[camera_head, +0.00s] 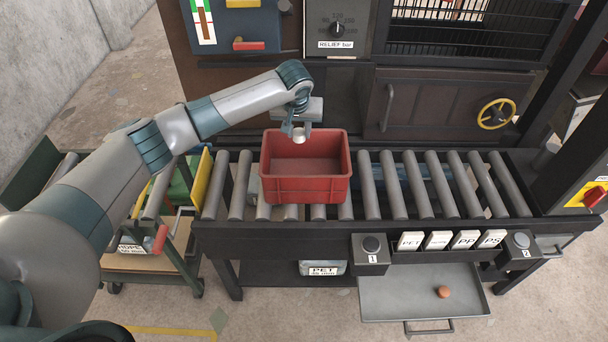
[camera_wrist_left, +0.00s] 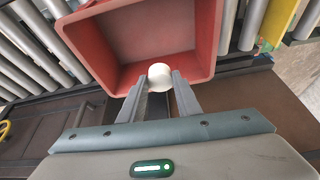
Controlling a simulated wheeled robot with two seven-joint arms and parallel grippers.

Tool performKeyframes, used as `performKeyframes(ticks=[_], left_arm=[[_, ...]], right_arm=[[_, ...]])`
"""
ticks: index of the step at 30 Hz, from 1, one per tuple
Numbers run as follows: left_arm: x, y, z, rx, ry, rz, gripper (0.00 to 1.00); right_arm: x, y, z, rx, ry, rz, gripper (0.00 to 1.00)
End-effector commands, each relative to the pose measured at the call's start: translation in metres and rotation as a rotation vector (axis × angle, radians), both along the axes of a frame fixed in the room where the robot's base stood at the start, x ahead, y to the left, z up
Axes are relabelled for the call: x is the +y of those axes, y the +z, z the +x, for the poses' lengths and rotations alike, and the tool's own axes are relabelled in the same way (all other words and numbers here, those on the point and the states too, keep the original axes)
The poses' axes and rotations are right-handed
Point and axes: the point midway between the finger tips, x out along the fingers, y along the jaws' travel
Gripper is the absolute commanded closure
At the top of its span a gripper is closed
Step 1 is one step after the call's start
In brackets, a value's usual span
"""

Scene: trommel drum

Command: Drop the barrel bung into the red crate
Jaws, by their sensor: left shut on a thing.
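The red crate (camera_head: 305,190) stands empty on the roller conveyor, its open top facing up. It also shows in the left wrist view (camera_wrist_left: 207,35). My left gripper (camera_head: 298,134) is over the back edge of the crate, reaching in from the left. It is shut on a white, rounded piece, which I take as the barrel bung (camera_head: 299,138). In the left wrist view the bung (camera_wrist_left: 160,75) sits between the fingertips, in front of the crate's opening. Its height above the rim is hard to tell. My right gripper is not in view.
The roller conveyor (camera_head: 425,190) has free rollers right of the crate. A dark machine with a yellow handwheel (camera_head: 496,114) stands behind. A grey tray (camera_head: 400,300) below the front holds a small orange-brown piece (camera_head: 443,291). A cart (camera_head: 150,262) stands at the left.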

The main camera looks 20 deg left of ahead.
Motion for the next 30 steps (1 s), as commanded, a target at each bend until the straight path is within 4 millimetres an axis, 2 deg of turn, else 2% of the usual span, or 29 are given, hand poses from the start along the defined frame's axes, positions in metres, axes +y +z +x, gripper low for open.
performKeyframes(ticks=[10, 11, 12, 13, 23, 30], left_arm=[[0.000, -0.001, 0.000, 0.000, 0.000, 0.000, 0.91], [0.000, -0.001, 0.000, 0.000, 0.000, 0.000, 0.63], [0.000, -0.001, 0.000, 0.000, 0.000, 0.000, 0.53], [0.000, -0.001, 0.000, 0.000, 0.000, 0.000, 0.48], [0.000, -0.001, 0.000, 0.000, 0.000, 0.000, 0.48], [-0.002, 0.011, -0.005, -0.001, -0.002, -0.001, 0.48]], right_arm=[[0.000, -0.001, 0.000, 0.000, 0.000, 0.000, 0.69], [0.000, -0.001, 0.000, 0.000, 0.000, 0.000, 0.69], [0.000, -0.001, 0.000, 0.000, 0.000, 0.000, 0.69], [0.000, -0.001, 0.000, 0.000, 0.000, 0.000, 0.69], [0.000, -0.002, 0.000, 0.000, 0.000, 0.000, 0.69], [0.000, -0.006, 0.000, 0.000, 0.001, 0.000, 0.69]])
